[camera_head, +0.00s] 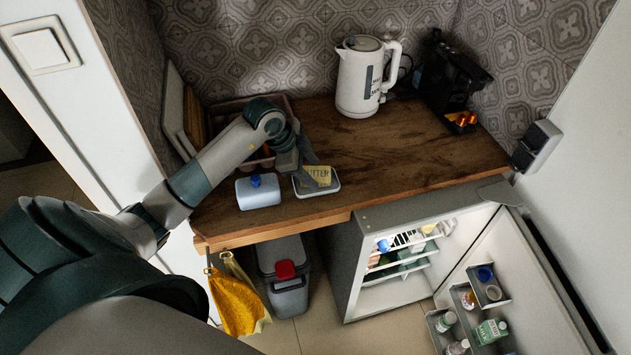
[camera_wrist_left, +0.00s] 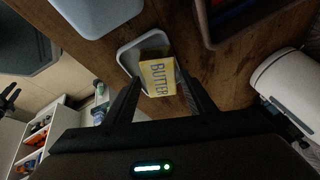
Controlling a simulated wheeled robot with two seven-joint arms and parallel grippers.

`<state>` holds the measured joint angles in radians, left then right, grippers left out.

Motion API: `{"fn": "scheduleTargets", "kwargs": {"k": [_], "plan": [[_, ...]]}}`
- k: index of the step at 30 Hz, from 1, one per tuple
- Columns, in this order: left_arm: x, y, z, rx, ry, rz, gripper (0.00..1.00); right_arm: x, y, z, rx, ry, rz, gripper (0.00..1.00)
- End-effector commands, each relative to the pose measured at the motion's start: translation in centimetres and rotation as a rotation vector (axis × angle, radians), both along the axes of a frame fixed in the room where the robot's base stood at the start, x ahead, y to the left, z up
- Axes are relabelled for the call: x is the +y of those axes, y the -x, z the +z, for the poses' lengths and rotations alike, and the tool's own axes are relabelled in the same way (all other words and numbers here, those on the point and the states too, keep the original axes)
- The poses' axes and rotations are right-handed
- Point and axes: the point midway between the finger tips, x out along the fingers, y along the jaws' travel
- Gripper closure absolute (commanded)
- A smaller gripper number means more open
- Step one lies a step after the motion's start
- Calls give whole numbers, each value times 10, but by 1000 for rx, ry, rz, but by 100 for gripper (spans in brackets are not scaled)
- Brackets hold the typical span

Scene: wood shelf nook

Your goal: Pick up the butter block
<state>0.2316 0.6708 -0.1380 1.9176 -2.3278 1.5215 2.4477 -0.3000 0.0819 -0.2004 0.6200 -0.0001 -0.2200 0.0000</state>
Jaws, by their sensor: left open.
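The yellow butter block (camera_head: 320,175) sits on a small white dish (camera_head: 334,188) near the front edge of the wooden counter. In the left wrist view the butter block (camera_wrist_left: 158,76), with its "BUTTER" lettering, lies between and just beyond the fingers, and the dish rim (camera_wrist_left: 124,56) shows around it. My left gripper (camera_head: 308,172) is open, directly above the dish, and partly hides the block in the head view. In the wrist view the left gripper (camera_wrist_left: 160,95) has a finger on each side of the block. Whether either finger touches it I cannot tell. My right gripper is not in view.
A white-blue container (camera_head: 258,192) with a blue knob stands just left of the dish. A brown tray (camera_head: 226,108) is behind my arm. A white kettle (camera_head: 358,80) and a black coffee machine (camera_head: 447,75) stand at the back. An open fridge (camera_head: 378,222) is below.

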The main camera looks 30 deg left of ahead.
Motion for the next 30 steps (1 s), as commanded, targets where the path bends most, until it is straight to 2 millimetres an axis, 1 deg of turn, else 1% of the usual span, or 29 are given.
{"fn": "scheduleTargets", "kwargs": {"k": [1,4,9,20,21,23,24,25,27,30], "plan": [[-1,-2,-7,0,0,0,50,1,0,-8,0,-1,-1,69],[-2,-4,-11,0,0,0,50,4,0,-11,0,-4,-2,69],[-3,-5,-11,0,0,0,50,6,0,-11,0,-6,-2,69],[-3,-5,-11,0,0,0,50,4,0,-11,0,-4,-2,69],[-3,-5,-11,0,0,0,52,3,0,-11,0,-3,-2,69],[-3,-5,-11,0,0,0,67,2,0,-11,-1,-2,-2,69],[-3,-5,-11,0,0,0,76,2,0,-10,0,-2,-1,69],[-3,-5,-11,0,0,0,83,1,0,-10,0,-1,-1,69],[-2,-5,-10,-1,0,0,91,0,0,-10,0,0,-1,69],[-3,-5,-10,-1,0,0,91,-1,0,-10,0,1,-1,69]]}}
